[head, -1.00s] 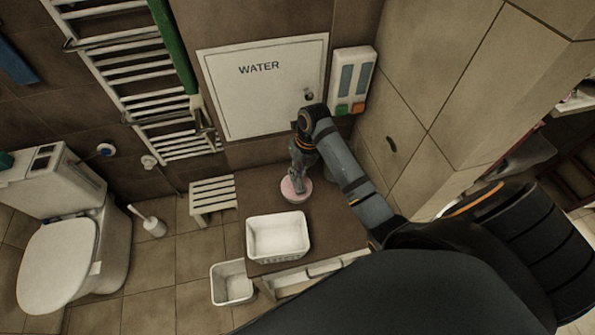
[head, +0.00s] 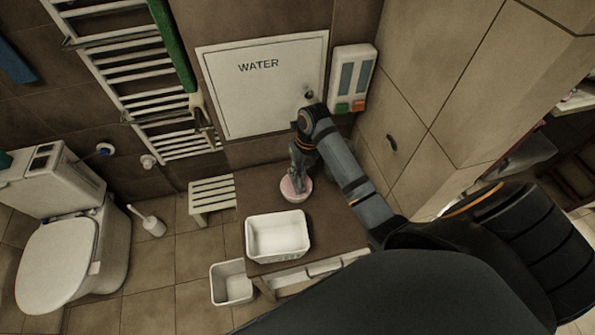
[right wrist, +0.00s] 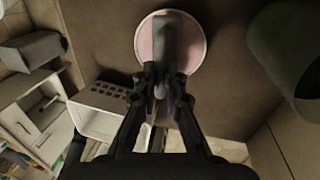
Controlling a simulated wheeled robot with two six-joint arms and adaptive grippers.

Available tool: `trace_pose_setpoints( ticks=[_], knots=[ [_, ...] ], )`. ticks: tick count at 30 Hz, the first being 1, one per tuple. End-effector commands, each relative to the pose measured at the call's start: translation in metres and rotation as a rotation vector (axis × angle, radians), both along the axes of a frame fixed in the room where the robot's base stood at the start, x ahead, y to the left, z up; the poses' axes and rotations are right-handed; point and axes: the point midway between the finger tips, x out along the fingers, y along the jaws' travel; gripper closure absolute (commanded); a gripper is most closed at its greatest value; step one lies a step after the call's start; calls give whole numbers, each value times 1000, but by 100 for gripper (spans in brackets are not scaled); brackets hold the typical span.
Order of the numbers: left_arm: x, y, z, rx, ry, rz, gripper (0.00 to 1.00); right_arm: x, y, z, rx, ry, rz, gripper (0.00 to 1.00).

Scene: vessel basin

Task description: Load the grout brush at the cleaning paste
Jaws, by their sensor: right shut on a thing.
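A round shallow dish of pinkish cleaning paste with a pale rim (head: 296,193) stands on the brown bench top. It also shows in the right wrist view (right wrist: 145,48). My right gripper (head: 298,170) is right above the dish, pointing down. In the right wrist view its fingers (right wrist: 161,80) are shut on a grey elongated thing, which I take for the grout brush (right wrist: 169,42). The brush's far end overlaps the paste. I cannot tell whether it touches the paste, and its bristles are hidden. My left gripper is not in view.
A white basin (head: 276,256) stands on the bench in front of the dish. A white bin (head: 232,283) and a slatted stool (head: 212,192) are on the floor at left. The WATER panel (head: 264,85) and a dispenser (head: 352,80) are on the walls behind. Bare bench surrounds the dish.

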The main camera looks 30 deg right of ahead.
Motion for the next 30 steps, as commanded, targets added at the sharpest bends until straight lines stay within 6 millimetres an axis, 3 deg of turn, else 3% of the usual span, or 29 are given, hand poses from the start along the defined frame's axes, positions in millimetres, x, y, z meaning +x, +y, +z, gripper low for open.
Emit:
trace_pose_setpoints(
  ticks=[30],
  knots=[
    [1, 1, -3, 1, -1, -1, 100, 0, 0, -7, 0, 0, 0, 100]
  ],
)
